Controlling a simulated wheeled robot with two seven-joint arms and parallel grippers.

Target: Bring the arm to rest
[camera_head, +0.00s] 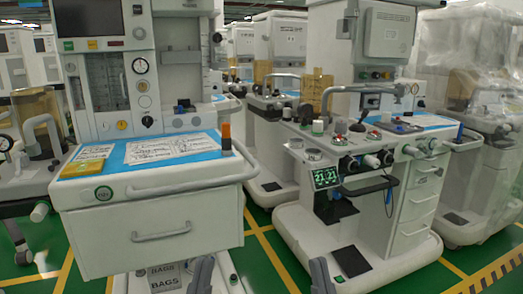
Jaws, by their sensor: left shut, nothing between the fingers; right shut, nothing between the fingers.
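My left gripper (201,275) shows at the bottom edge, in front of the lower part of the near cart. It is shut and empty. My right gripper (321,274) shows at the bottom edge, over the base of the cart to the right. It is shut and empty. Only the tips of both grippers are in view; the rest of both arms is out of the picture. Neither gripper appears to hold anything.
The near anaesthesia cart (150,238) has a blue-topped surface with papers, a yellow box (83,168) and an orange-capped bottle (226,138). A second cart (410,205) stands right. Green floor (262,268) with yellow lines lies between them. More carts stand behind.

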